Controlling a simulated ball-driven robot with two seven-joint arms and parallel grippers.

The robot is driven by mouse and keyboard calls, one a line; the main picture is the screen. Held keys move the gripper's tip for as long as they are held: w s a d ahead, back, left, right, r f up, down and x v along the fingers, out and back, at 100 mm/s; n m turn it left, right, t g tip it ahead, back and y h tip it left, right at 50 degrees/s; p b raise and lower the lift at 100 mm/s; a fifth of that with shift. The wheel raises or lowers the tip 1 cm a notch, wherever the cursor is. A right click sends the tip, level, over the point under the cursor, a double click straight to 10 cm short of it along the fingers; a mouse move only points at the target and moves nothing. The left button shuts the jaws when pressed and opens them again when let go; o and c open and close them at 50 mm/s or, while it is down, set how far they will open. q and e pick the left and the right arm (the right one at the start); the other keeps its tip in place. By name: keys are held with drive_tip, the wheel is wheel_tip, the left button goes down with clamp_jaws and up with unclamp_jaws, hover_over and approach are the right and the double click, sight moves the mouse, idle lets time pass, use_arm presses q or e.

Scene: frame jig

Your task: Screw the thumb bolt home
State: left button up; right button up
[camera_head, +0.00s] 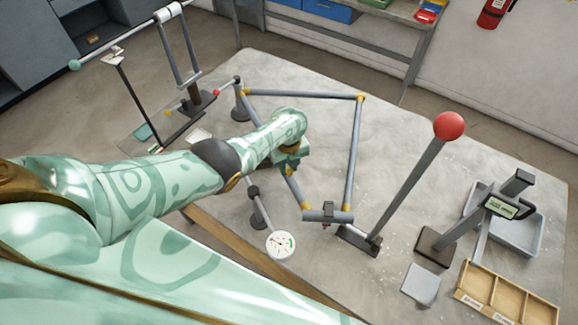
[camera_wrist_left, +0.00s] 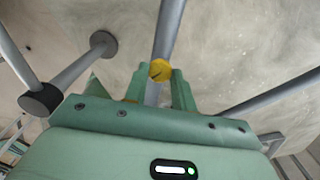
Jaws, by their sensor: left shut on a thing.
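My left gripper (camera_head: 291,163) reaches down over the left side of the frame jig on the table. In the left wrist view its two green fingers are shut around a yellow round-headed thumb bolt (camera_wrist_left: 160,70), which has a dark line across its head. The bolt sits at a grey tube (camera_wrist_left: 168,30) of the frame. How deep it sits is hidden by the fingers. In the head view the frame (camera_head: 354,150) is made of grey tubes with yellow corner pieces, and my gripper hides part of its left side. My right gripper is not in view.
A round dial gauge (camera_head: 281,244) stands close below my left gripper. A lever with a red ball (camera_head: 449,126) rises right of the frame. A digital gauge (camera_head: 502,206), a grey tray (camera_head: 530,236) and a wooden divided box (camera_head: 507,299) are at the right.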

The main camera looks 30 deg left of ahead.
use_arm(q)
drive_tip(key=shift+w+a+r+m, duration=0.15)
drive_tip(key=shift+w+m, duration=0.05)
drive_tip(key=shift+m, duration=0.2)
drive_tip(key=o, duration=0.8)
drive_tip(key=shift+c, duration=0.2)
drive_tip(key=shift+o, duration=1.2)
drive_tip(key=shift+s, duration=0.1)
